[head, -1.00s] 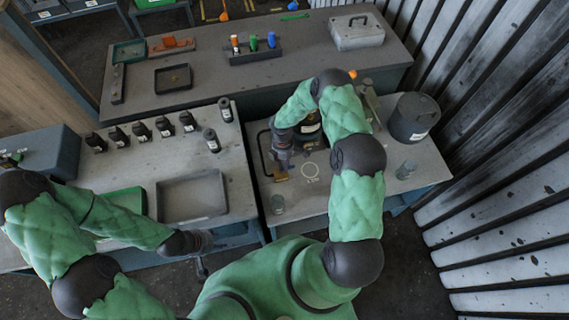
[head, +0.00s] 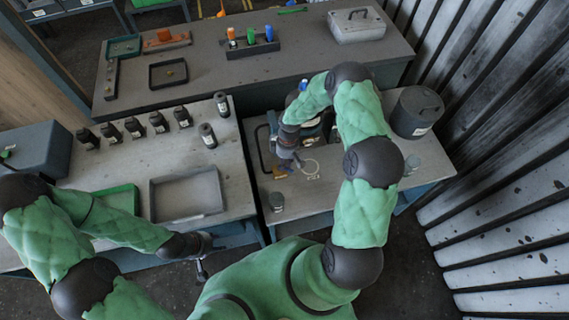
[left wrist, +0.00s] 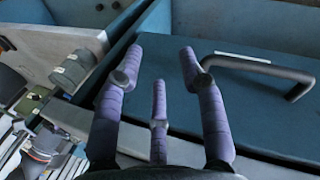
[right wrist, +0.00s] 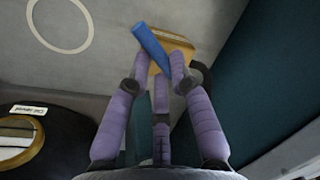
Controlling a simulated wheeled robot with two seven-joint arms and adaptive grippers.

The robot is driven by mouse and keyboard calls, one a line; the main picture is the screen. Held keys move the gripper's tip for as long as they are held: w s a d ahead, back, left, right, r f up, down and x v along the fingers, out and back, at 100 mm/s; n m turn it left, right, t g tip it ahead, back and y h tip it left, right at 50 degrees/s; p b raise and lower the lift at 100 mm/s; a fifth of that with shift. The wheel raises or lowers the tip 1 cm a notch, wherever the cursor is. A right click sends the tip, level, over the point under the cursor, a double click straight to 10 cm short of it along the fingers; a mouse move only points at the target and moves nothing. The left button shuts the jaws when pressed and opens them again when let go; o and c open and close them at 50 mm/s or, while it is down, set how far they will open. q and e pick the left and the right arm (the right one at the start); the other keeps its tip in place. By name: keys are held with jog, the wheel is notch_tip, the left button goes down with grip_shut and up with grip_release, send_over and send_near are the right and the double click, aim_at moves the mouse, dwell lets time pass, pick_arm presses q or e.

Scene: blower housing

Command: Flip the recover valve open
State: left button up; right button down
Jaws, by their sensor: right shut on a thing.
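The valve shows in the right wrist view as a blue lever (right wrist: 150,42) by a tan block (right wrist: 181,52). My right gripper (right wrist: 160,65) has its fingertips closed on the blue lever. In the head view, my right gripper (head: 291,166) is low over the right-hand bench, beside the tan block (head: 281,172); the lever is hard to make out there. My left gripper (head: 205,243) is in front of the left bench, away from the valve. In the left wrist view, my left gripper (left wrist: 160,58) has its fingers spread and empty.
A black machine (right wrist: 60,125) with a round gauge is close beside my right gripper. A dark canister (head: 415,112) and small jars stand on the right bench. A grey tray (head: 188,195) and several black bottles are on the left bench. A blue cabinet with a black handle (left wrist: 290,75) is near my left gripper.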

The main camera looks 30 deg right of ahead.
jog(key=m+b, duration=0.1)
jog(key=m, duration=0.2)
jog(key=m+t+b, duration=0.1)
jog(key=m, duration=0.1)
jog(key=shift+s+a+m+b, duration=0.3)
jog(key=shift+s+b, duration=0.05)
jog(key=shift+s, duration=0.05)
jog(key=shift+s+a+m+t+b, duration=0.1)
jog(key=shift+a+m+t+b, duration=0.1)
jog(key=shift+m+b, duration=0.7)
jog(key=shift+s+a+m+t+b, duration=0.1)
jog(key=shift+a+m+t+b, duration=0.2)
jog(key=shift+m, duration=1)
jog(key=shift+w+d, duration=0.1)
jog(key=c, duration=1.1)
grip_release()
notch_tip(320, 180, up, 12)
jog(key=d, duration=0.2)
jog(key=shift+s, duration=0.35)
jog(key=shift+d+f, duration=0.1)
